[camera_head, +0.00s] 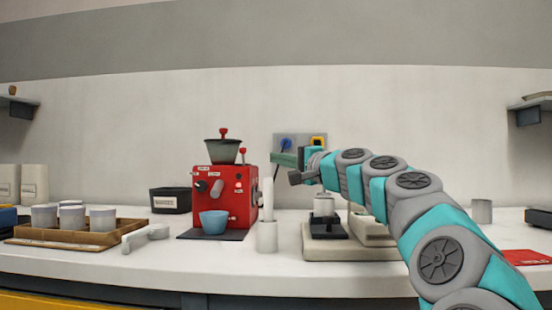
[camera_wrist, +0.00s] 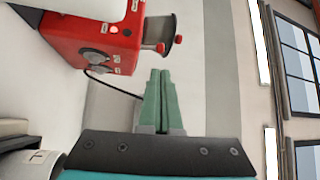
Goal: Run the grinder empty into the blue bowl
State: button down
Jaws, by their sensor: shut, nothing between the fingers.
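The red grinder (camera_head: 236,191) stands on the counter with a dark hopper (camera_head: 222,151) on top and a red knob above it. A grey spout or dial sticks out of its front. The blue bowl (camera_head: 213,222) sits on the dark mat in front of the grinder, below that front; its inside is not visible. In the wrist view the grinder (camera_wrist: 90,40) lies sideways at the upper left, with the hopper (camera_wrist: 158,30) beside it. My gripper (camera_wrist: 160,72) has its green fingers together and empty. In the head view it is right of the grinder, raised above the counter and apart from it.
A wooden tray (camera_head: 60,239) with several cups is at the left. A black bin (camera_head: 171,199) stands left of the grinder. A white cylinder (camera_head: 267,236) stands close right of it, then a scale-like stand (camera_head: 325,228). A red card (camera_head: 526,257) lies at the right.

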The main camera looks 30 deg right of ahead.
aim_at(245, 150)
jog(key=p+x, duration=0.1)
jog(key=x, duration=1)
jog(key=shift+w+r, duration=0.15)
jog(key=shift+w, duration=0.2)
jog(key=shift+r, duration=0.1)
